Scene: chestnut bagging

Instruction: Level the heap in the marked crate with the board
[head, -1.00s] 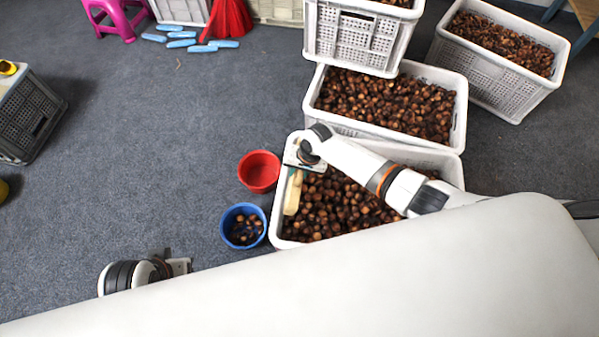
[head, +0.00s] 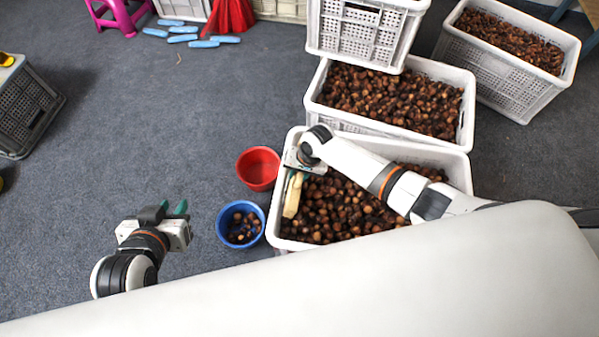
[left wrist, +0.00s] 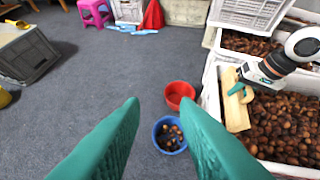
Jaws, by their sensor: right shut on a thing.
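The nearest white crate (head: 274,228) holds a heap of chestnuts (head: 350,210) and stands in front of my body; its near side is hidden by my body. The pale wooden board (head: 292,196) is at the crate's left end, over the chestnuts. My right gripper (head: 297,172) is shut on the board; its arm reaches across the crate. In the left wrist view the board (left wrist: 236,108) lies along the crate's left wall. My left gripper (head: 172,210) is open and empty above the floor, left of the blue bowl. Its green fingers stand apart in the left wrist view (left wrist: 158,120).
A blue bowl (head: 222,222) with some chestnuts and a red bowl (head: 259,168) stand left of the crate. More chestnut crates (head: 465,110) stand behind. A grey crate (head: 28,112) is at far left. Blue packets (head: 183,38) lie at the back.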

